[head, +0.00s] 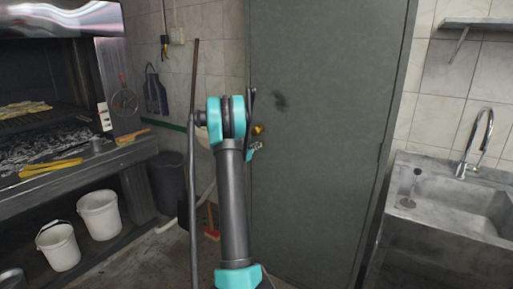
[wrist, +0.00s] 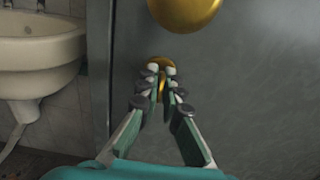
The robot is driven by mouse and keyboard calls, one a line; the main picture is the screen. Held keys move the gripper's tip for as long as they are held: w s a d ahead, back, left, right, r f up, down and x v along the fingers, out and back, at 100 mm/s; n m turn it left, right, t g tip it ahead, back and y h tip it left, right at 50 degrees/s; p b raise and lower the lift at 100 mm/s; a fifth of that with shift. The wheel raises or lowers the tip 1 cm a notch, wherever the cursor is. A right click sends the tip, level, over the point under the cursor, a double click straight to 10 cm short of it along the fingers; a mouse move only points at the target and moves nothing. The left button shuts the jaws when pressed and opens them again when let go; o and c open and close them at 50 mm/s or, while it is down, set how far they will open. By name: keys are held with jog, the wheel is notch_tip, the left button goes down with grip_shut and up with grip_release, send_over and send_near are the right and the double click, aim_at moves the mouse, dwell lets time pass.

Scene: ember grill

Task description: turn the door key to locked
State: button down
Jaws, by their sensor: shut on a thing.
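The door (head: 325,130) is a grey-green metal leaf, and it looks closed. A round brass knob (wrist: 184,10) is at the top of the wrist view; it shows small and yellow in the head view (head: 259,129). Below it is a brass lock (wrist: 161,60) on the door. My gripper (wrist: 161,74) is at this lock, its fingertips shut on the brass key (wrist: 161,86), a thin sliver of which shows between the fingers. The fingers hide most of the key, so its angle is hard to tell. In the head view my arm partly hides the gripper (head: 253,151).
A concrete sink (head: 440,215) with a tap (head: 484,140) stands right of the door. A grill (head: 45,130) is at the left, with white buckets (head: 99,214) below. A white basin (wrist: 45,55) is left of the door edge. A broom (head: 211,222) stands behind my arm.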

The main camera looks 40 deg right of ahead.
jog(key=shift+m, duration=0.3)
jog(key=m, duration=0.4)
jog(key=shift+m, duration=0.3)
jog(key=m, duration=0.5)
jog(key=shift+s, duration=0.1)
jog(key=shift+f+m, duration=0.15)
jog(key=shift+m, duration=3.65)
jog(key=shift+s, duration=0.1)
jog(key=c, duration=1.7)
grip_release()
jog(key=shift+c, duration=0.2)
